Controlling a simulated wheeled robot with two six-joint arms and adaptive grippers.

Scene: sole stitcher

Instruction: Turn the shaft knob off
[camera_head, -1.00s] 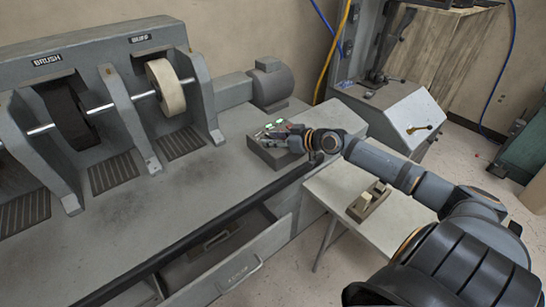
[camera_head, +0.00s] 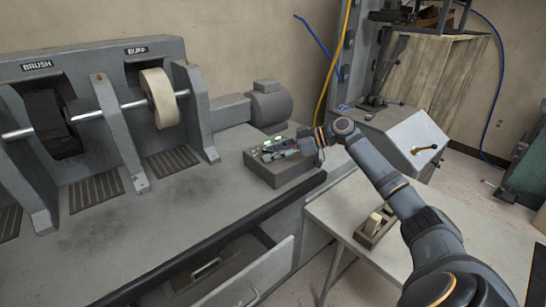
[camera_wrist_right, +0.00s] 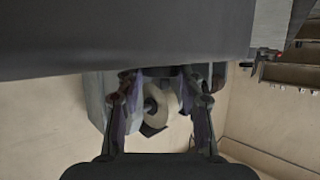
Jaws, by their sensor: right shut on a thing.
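A grey control box (camera_head: 277,177) with green-lit indicators (camera_head: 268,147) on its top sits at the right end of the grey bench. My right gripper (camera_head: 284,148) reaches in from the right and its fingers are at the top of this box. The shaft knob itself is hidden by the fingers and too small to make out. In the right wrist view the two fingers (camera_wrist_right: 158,78) reach up to the dark face of the box (camera_wrist_right: 110,38), and what lies between their tips is hidden there. My left gripper is not in view.
The machine's brush wheel (camera_head: 62,120) and pale buff wheel (camera_head: 160,98) sit on a shaft at the left, with a motor (camera_head: 268,103) behind the box. A side table (camera_head: 420,250) holds a small block in a holder (camera_head: 374,225). A drawer (camera_head: 240,278) stands open below.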

